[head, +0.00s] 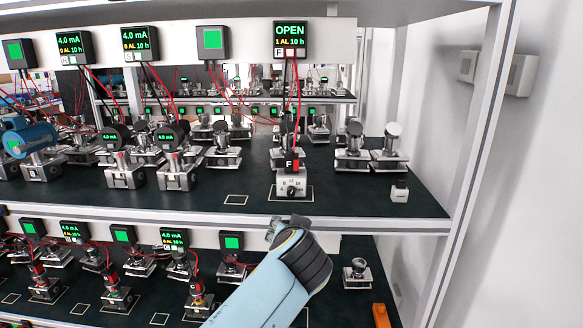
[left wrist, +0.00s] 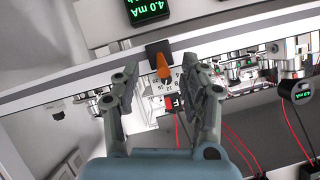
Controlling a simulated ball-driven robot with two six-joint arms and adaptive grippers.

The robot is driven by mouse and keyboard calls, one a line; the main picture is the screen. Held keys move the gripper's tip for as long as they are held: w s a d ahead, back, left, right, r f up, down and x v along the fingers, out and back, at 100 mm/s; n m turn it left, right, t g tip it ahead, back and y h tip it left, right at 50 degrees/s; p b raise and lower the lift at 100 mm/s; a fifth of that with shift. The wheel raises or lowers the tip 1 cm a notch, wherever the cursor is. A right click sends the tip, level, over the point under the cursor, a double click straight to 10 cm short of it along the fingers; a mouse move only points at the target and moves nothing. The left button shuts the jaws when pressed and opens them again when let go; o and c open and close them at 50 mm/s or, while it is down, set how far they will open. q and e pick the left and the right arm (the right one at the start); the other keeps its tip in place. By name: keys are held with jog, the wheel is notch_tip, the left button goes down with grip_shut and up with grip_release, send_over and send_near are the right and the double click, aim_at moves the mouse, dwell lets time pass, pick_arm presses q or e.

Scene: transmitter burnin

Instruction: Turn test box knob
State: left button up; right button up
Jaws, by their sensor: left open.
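The test box (head: 291,184) is a small white box with a dark knob and a numbered dial, in an outlined square at the upper shelf's front edge. A red and black F tag (head: 292,163) is above it. My left gripper (head: 277,229) is just below and in front of it, its jaws mostly hidden by my wrist. In the left wrist view the open gripper (left wrist: 164,88) has the numbered dial (left wrist: 170,84) between its fingers. An orange pointed piece (left wrist: 163,66) on a black block shows there; I cannot tell whether it is the knob. The fingers look empty.
An OPEN display (head: 290,40) with F below it hangs above, with red wires running down. Several transmitters on steel stands fill the shelf at left; two more (head: 388,147) stand at right. A small white block (head: 399,191) sits near the right corner. The shelf's front rail (head: 390,227) is close to my gripper.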

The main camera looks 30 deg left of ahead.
pick_arm(q)
jog(key=p, duration=0.1)
send_near(292, 192)
jog(key=s+d, duration=0.2)
jog(key=shift+n+t+y, duration=0.3)
jog(key=shift+t, duration=0.1)
jog(key=b+x, duration=0.5)
jog(key=x, duration=0.5)
jog(key=shift+s+a, duration=0.1)
jog(key=shift+a, duration=0.05)
jog(key=shift+w+a+f, duration=0.15)
jog(key=shift+w+a, duration=0.25)
pick_arm(e)
jog(key=f, duration=0.3)
jog(key=shift+d+f, duration=0.1)
jog(key=shift+d, duration=0.2)
pick_arm(q)
grip_shut()
pick_arm(e)
jog(key=shift+a, duration=0.15)
